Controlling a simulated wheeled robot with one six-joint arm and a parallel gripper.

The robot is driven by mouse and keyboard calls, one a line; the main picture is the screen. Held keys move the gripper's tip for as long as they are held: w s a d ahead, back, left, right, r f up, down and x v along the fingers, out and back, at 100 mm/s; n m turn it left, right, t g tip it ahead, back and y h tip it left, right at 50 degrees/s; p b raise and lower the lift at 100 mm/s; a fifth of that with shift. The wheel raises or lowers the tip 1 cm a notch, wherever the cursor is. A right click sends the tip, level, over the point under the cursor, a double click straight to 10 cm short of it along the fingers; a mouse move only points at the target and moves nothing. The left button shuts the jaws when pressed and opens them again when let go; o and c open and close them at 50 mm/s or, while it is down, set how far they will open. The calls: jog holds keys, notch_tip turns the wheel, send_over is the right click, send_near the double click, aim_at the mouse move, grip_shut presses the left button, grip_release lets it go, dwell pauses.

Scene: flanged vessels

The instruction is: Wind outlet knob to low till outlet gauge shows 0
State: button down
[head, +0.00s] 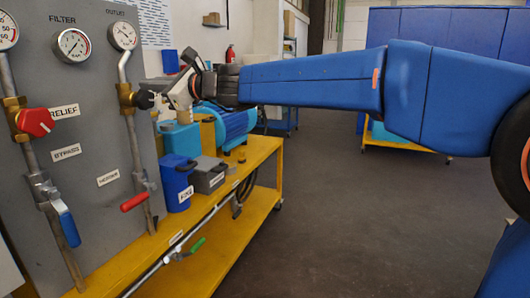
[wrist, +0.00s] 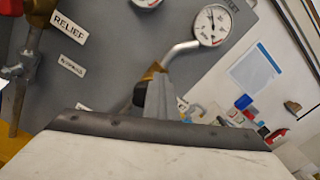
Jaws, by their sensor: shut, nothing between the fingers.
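The outlet knob (head: 144,99) is small and black, on a brass valve (head: 126,97) in the pipe below the outlet gauge. The outlet gauge (head: 122,35) is a round white dial at the panel's top right. It shows larger in the wrist view (wrist: 211,24), where the dial is tilted and its figures are too small to read. My gripper (head: 163,97) is shut and empty, with its tips close to the knob's right side. In the wrist view my grey fingers (wrist: 160,98) partly hide the dark knob (wrist: 143,97). I cannot tell whether they touch it.
The red relief knob (head: 35,122) and filter gauge (head: 72,45) are to the left on the grey panel. A red-handled valve (head: 135,201) is below. A blue motor (head: 230,122) and blue container (head: 176,183) stand on the yellow bench (head: 262,150). Open floor lies right.

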aim_at(141, 92)
jog(key=shift+s+a+f, duration=0.2)
jog(key=shift+s+f, duration=0.05)
jog(key=shift+s, duration=0.25)
jog(key=shift+s+a+f, duration=0.15)
jog(key=shift+s+f, duration=0.1)
jog(key=shift+s, duration=0.2)
jog(key=shift+s+a+f, duration=0.2)
jog(key=shift+s+f, duration=0.2)
jog(key=shift+f, duration=0.05)
dwell(0.8)
jog(key=shift+s, duration=0.1)
jog(key=shift+s+a+r, duration=0.1)
jog(key=shift+s+r, duration=0.05)
jog(key=shift+r, duration=0.05)
jog(key=v, duration=0.6)
dwell(0.4)
jog(key=shift+r, duration=0.1)
jog(key=w+d+r+m, duration=0.1)
jog(key=w+d+m, duration=0.25)
jog(key=m, duration=0.25)
jog(key=x, duration=0.7)
jog(key=shift+w+a, duration=0.3)
jog(key=shift+w, duration=0.1)
